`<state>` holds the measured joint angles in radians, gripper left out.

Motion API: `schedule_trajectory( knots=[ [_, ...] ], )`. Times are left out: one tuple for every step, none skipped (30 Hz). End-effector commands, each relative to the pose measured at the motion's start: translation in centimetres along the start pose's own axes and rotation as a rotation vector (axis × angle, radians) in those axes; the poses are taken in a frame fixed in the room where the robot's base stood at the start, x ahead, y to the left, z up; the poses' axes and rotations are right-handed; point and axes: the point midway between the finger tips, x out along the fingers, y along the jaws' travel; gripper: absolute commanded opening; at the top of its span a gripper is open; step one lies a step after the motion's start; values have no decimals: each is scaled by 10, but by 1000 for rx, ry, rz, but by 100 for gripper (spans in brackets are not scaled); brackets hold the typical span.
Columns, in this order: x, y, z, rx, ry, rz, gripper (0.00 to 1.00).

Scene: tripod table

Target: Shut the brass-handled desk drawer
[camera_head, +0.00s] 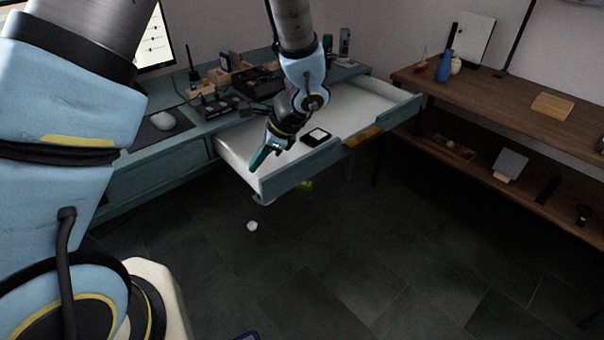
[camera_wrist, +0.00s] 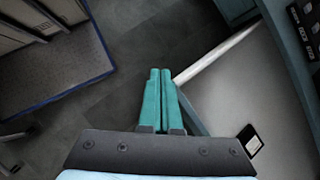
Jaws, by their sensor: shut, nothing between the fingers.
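The desk drawer (camera_head: 308,166) is pulled far out of the blue-green desk (camera_head: 165,154), with a white inside, a blue-green front and a brass handle (camera_head: 363,137) on the front's middle. A small black-and-white item (camera_head: 316,136) lies in it. My gripper (camera_head: 258,158) is shut and empty, over the drawer's near left corner. In the wrist view the shut teal fingers (camera_wrist: 160,85) point past the drawer's corner, with the drawer (camera_wrist: 255,90) on the right. I cannot tell whether the fingertips touch the drawer. The handle is not visible in the wrist view.
The desk top carries a mouse (camera_head: 163,120), a monitor (camera_head: 158,45) and several small boxes. A wooden shelf unit (camera_head: 490,95) stands at the right. A small white object (camera_head: 252,226) lies on the dark floor. The floor in front of the drawer is mostly clear.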

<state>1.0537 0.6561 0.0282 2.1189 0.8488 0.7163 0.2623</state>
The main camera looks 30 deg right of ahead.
Motion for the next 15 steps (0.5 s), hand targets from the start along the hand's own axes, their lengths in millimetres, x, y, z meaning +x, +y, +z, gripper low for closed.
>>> schedule_trajectory(
  knots=[
    [-6, -1, -31, 137, -30, -61, 0],
    [-9, -2, -47, 212, -47, -98, 0],
    [-14, -3, -68, 304, -71, -146, 0],
    [-17, -3, -83, 369, -88, -181, 0],
    [-20, -3, -97, 431, -104, -216, 0],
    [-25, -2, -114, 504, -126, -258, 0],
    [-28, 0, -127, 553, -140, -288, 0],
    [-31, 1, -138, 598, -152, -316, 0],
    [-34, 3, -151, 648, -168, -347, 0],
    [-37, 4, -159, 678, -177, -369, 0],
    [-38, 5, -165, 704, -186, -385, 0],
    [-40, 7, -173, 732, -194, -404, 0],
    [-41, 7, -176, 746, -198, -414, 0],
    [-42, 8, -179, 757, -202, -421, 0],
    [-41, 8, -182, 766, -205, -427, 0]
  ],
)
